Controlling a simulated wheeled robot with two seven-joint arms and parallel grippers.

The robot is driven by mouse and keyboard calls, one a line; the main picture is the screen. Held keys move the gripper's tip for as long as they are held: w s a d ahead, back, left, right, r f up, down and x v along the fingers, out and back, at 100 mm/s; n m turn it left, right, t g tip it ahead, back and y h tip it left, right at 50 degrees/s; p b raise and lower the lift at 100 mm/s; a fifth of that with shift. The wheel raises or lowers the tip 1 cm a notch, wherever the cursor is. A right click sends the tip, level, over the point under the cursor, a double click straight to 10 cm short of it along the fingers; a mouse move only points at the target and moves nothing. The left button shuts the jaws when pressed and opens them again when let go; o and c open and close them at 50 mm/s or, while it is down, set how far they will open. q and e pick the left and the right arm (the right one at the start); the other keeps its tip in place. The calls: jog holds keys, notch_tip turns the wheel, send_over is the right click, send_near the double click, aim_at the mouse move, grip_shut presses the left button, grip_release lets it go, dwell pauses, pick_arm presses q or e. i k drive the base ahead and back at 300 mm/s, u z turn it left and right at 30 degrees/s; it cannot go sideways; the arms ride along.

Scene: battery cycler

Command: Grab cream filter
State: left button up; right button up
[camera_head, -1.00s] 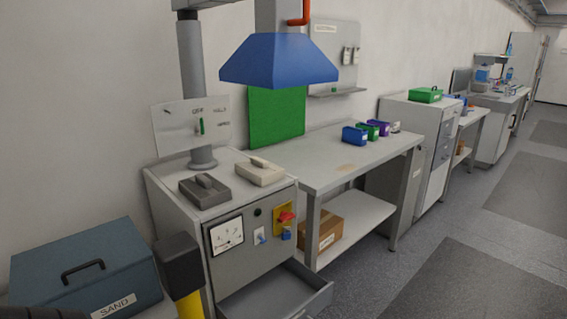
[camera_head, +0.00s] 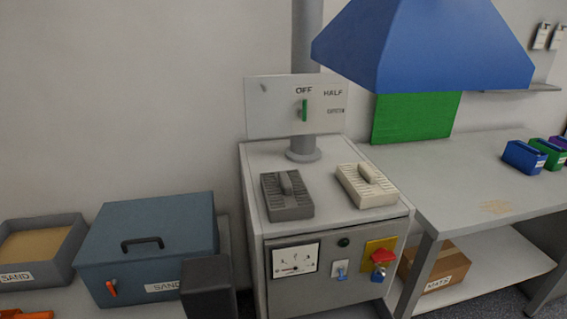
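The cream filter (camera_head: 367,186) is a ribbed, pale block with a raised handle. It lies flat on the right part of the grey cabinet's top (camera_head: 262,155). A similar dark grey filter (camera_head: 287,196) lies to its left, with a gap between them. Nothing covers the cream filter.
A duct column (camera_head: 304,145) with a switch panel (camera_head: 273,108) rises behind the filters. A blue hood (camera_head: 425,45) hangs above right. A workbench (camera_head: 450,180) stands right. A blue sand box (camera_head: 150,240) and a dark block (camera_head: 208,288) are at the lower left.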

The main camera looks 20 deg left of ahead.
aim_at(367, 187)
jog(key=u, duration=0.15)
jog(key=i, duration=0.15)
jog(key=z, duration=0.05)
jog(key=k, duration=1)
jog(key=u, duration=1.3)
jog(key=i, duration=0.75)
jog(key=z, duration=0.6)
jog(key=i, duration=0.6)
jog(key=z, duration=0.7)
